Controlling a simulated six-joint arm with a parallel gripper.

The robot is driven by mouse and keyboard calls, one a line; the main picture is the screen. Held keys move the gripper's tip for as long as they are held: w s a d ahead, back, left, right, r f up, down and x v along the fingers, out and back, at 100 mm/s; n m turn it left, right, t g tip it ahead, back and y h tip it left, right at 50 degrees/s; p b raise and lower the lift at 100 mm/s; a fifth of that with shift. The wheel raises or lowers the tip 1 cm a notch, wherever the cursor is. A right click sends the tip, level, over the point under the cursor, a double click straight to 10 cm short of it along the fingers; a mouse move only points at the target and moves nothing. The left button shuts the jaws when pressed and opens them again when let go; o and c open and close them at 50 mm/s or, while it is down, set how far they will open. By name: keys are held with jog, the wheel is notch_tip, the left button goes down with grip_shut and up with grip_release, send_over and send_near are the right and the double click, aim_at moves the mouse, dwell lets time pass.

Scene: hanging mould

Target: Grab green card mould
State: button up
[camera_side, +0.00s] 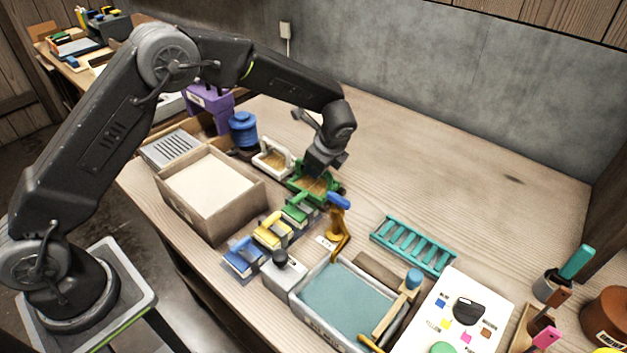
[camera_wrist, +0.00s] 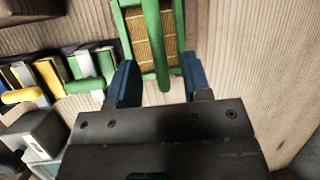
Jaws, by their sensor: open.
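The green card mould (camera_side: 300,190) is a green frame around a tan slatted screen, standing on the table below my gripper (camera_side: 322,172) in the side view. In the wrist view the green card mould (camera_wrist: 152,30) lies at top centre, with its green handle end reaching down between the fingers. My gripper (camera_wrist: 157,80) is open, with one blue-padded finger on each side of that green end. I cannot tell whether either finger touches it. Part of the mould is hidden behind my gripper in the side view.
A white-framed mould (camera_side: 272,160) stands just left of the green one. Blue, yellow and green handled blocks (camera_side: 272,232) line up in front, and an orange stand (camera_side: 340,240) is close by. A box (camera_side: 212,190) is at left. The table behind is clear.

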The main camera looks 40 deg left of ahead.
aim_at(317, 189)
jog(key=x, duration=0.3)
jog(key=shift+d, duration=0.1)
grip_shut()
